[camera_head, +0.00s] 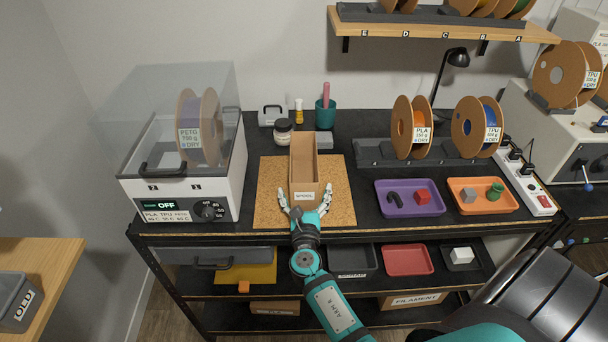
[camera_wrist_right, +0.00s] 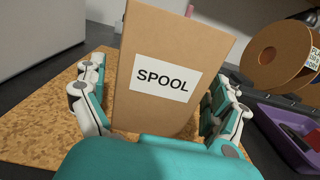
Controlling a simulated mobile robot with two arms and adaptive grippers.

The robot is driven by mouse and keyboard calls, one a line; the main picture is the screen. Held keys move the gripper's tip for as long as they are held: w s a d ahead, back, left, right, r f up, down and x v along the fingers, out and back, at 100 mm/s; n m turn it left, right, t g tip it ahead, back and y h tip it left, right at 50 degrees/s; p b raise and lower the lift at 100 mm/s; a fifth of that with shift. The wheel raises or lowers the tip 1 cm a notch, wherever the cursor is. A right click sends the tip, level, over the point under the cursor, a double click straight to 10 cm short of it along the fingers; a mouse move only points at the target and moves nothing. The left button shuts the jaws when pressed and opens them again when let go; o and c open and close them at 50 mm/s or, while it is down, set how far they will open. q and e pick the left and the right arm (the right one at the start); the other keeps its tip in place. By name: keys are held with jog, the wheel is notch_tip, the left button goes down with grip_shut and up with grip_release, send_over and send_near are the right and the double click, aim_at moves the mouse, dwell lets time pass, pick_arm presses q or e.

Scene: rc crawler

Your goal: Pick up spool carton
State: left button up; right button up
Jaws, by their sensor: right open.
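The spool carton (camera_head: 304,161) is an open brown cardboard box with a white SPOOL label, standing on the cork mat (camera_head: 270,205) on the black bench. My right gripper (camera_head: 305,193) is open at the carton's near, labelled end, with one finger on each side. In the right wrist view the carton (camera_wrist_right: 175,50) fills the middle, a little tilted in the picture. The right gripper's fingers (camera_wrist_right: 160,105) show to its left and right; whether they touch it I cannot tell. My left gripper is not in view.
A dryer (camera_head: 185,185) with a spool stands left of the mat. Purple (camera_head: 410,211) and orange (camera_head: 478,209) trays with small parts lie to the right. A spool rack (camera_head: 375,153) is behind them. A jar (camera_head: 283,132) and a green cup (camera_head: 325,115) stand behind the carton.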

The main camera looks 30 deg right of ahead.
jog(key=x, duration=0.2)
jog(key=shift+w+d+f, duration=0.1)
jog(key=shift+w+f, duration=0.05)
jog(key=shift+w, duration=0.25)
jog(key=shift+s, duration=0.1)
jog(key=shift+c, duration=0.6)
jog(key=c, duration=1)
